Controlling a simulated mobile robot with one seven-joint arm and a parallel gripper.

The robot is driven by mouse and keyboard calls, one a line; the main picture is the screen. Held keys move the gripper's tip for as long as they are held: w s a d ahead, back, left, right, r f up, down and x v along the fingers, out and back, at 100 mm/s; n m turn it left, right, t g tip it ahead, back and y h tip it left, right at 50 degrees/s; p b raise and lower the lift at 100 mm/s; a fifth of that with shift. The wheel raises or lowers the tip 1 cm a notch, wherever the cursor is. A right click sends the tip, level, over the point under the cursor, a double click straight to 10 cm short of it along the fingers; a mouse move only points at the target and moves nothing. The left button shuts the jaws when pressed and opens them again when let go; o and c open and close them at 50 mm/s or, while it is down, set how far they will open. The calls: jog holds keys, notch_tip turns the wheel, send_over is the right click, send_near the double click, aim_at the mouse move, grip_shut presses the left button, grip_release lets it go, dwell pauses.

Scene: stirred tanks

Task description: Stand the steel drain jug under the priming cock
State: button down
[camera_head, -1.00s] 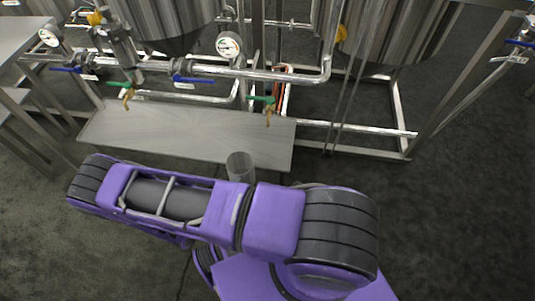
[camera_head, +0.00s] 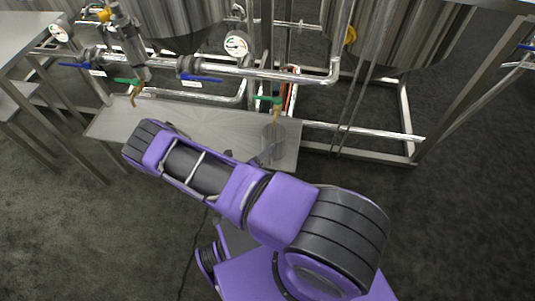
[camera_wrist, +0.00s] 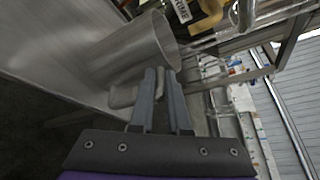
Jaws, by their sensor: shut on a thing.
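The steel drain jug (camera_head: 273,142) is at the right part of the low steel bench, just below the right-hand brass cock with a green handle (camera_head: 272,99). In the wrist view the jug (camera_wrist: 128,52) shows large, with its open rim close to a brass cock (camera_wrist: 206,16) and a tag (camera_wrist: 182,10) reading "PRIME". My gripper (camera_wrist: 162,76) is shut on the jug's handle; it also shows in the head view (camera_head: 264,155), partly behind my arm. I cannot tell whether the jug's base touches the bench.
The low steel bench (camera_head: 205,125) is bare left of the jug. A second green-handled brass cock (camera_head: 134,92) hangs over its left end. Steel pipes with blue-handled valves (camera_head: 200,79) and a gauge (camera_head: 237,44) run behind, below the tanks. A tank-frame leg (camera_head: 408,120) stands right.

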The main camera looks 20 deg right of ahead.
jog(key=shift+f, duration=0.95)
jog(key=c, duration=0.9)
grip_release()
jog(key=shift+f, duration=0.15)
jog(key=v, duration=1.2)
jog(key=shift+s+p, duration=0.1)
jog(key=shift+p, duration=0.25)
